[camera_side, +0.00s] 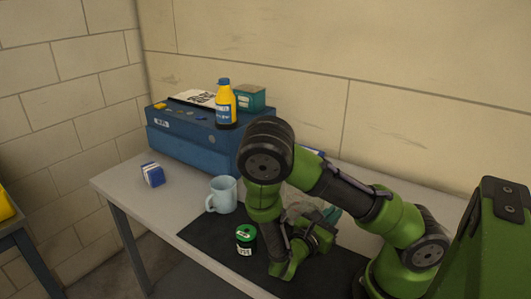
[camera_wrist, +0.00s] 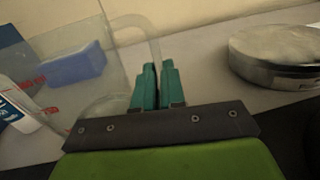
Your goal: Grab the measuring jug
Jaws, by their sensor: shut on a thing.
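The measuring jug (camera_wrist: 88,60) is clear with red markings and fills the left of the wrist view. Its handle (camera_wrist: 151,38) comes down to the teal fingertips. My gripper (camera_wrist: 157,85) is shut on this handle, with the fingers nearly together. In the side view my gripper (camera_side: 328,217) is low over the right part of the table, and my arm hides most of the jug. I cannot tell whether the jug's base touches the table.
A round metal tin (camera_wrist: 275,52) stands right of the fingers. A pale blue mug (camera_side: 223,194) and a green-lidded can (camera_side: 246,239) stand left of my arm. A blue case (camera_side: 185,143) at the back carries a yellow bottle (camera_side: 226,104).

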